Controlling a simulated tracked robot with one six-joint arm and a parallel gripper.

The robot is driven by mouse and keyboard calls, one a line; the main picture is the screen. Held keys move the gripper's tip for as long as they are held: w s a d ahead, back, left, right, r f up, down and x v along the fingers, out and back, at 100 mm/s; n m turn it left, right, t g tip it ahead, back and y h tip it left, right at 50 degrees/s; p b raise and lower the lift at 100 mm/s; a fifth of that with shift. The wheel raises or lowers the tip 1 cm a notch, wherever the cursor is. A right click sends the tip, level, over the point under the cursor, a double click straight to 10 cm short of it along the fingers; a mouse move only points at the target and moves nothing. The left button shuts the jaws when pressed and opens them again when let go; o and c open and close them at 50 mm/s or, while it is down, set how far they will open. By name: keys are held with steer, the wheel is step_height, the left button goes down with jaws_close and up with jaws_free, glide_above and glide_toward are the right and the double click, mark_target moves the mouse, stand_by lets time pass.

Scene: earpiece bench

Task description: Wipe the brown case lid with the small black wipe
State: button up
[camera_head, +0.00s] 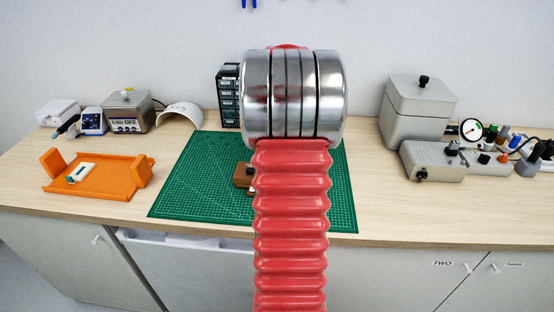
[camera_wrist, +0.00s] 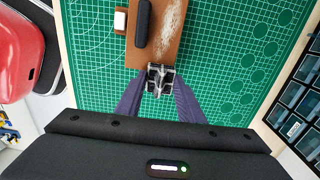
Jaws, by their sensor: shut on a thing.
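The brown case lid (camera_wrist: 170,48) lies on the green mat at the top of the wrist view, with a pale, scuffed smear along its right side. In the head view only a part of the brown case (camera_head: 242,176) shows left of my arm. A black rounded bar (camera_wrist: 143,22) lies along the lid's left part. My gripper (camera_wrist: 160,80) is at the lid's near edge, its tips shut on a small dark thing that looks like the black wipe, mostly hidden by the fingers. I cannot tell whether it touches the lid. The head view hides the gripper behind my arm.
The green cutting mat (camera_head: 190,195) is mostly clear. A small white-topped block (camera_wrist: 121,20) sits left of the lid. An orange tray (camera_head: 110,185) stands left, a black drawer unit (camera_head: 229,97) behind, and a grey box (camera_head: 415,105) and grey device (camera_head: 432,160) right.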

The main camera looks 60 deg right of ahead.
stand_by(0.3)
steer(key=shift+s+d+f, duration=0.1)
steer(key=shift+s+d, duration=0.3)
steer(key=shift+s, duration=0.35)
steer(key=shift+s+d, duration=0.35)
steer(key=shift+s, duration=0.4)
steer(key=shift+s+d+f, duration=0.1)
steer(key=shift+s+d, duration=0.3)
steer(key=shift+s, duration=0.35)
steer(key=shift+s+d+f, duration=0.1)
steer(key=shift+s+d, duration=0.3)
steer(key=shift+s, duration=0.35)
step_height(320, 180, up, 6)
steer(key=shift+r, duration=0.1)
steer(key=shift+r, duration=1.45)
